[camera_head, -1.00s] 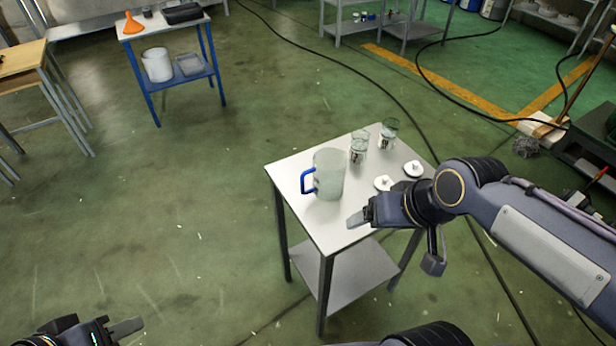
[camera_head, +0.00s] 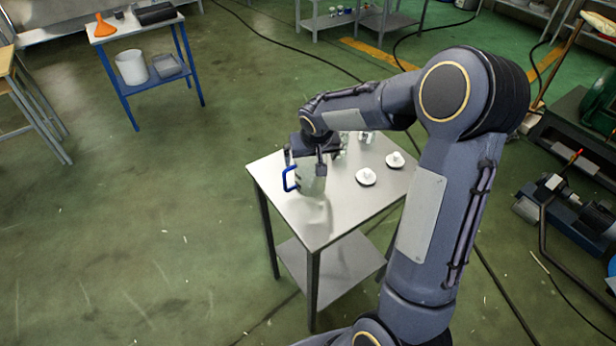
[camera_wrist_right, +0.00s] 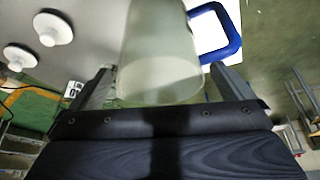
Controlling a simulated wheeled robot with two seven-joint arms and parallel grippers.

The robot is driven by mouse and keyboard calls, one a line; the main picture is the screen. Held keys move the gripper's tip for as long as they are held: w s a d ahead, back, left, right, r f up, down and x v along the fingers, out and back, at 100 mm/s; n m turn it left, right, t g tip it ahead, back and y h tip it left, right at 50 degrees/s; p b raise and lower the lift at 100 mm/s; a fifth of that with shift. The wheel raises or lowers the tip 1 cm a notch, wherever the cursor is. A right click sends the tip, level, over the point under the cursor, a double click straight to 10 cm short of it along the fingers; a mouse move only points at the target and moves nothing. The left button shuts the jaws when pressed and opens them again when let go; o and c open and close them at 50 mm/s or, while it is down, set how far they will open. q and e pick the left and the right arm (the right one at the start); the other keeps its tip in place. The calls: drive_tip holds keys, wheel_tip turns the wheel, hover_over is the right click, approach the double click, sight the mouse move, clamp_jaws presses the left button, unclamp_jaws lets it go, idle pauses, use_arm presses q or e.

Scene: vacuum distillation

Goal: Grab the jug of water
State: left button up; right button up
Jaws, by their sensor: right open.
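The jug of water (camera_head: 313,185) is a frosted, see-through vessel with a blue handle (camera_head: 288,180) on its left side. It stands upright on the small white table (camera_head: 330,228). My right gripper (camera_head: 306,157) is over the top of the jug, pointing down, and hides its upper part. In the right wrist view the jug (camera_wrist_right: 160,55) lies between the two spread fingers of the right gripper (camera_wrist_right: 160,85), with the blue handle (camera_wrist_right: 232,40) to its right. The right gripper is open. My left gripper is not in view.
Two white lids (camera_head: 366,176) (camera_head: 395,159) lie on the table to the right of the jug. Glass jars behind the gripper are mostly hidden by my arm. A blue table (camera_head: 150,82) with a white bucket (camera_head: 131,67) stands at the upper left.

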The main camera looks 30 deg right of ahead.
drive_tip(key=x, duration=0.3)
drive_tip(key=shift+b, duration=0.35)
drive_tip(key=shift+r, duration=0.1)
drive_tip(key=c, duration=1.3)
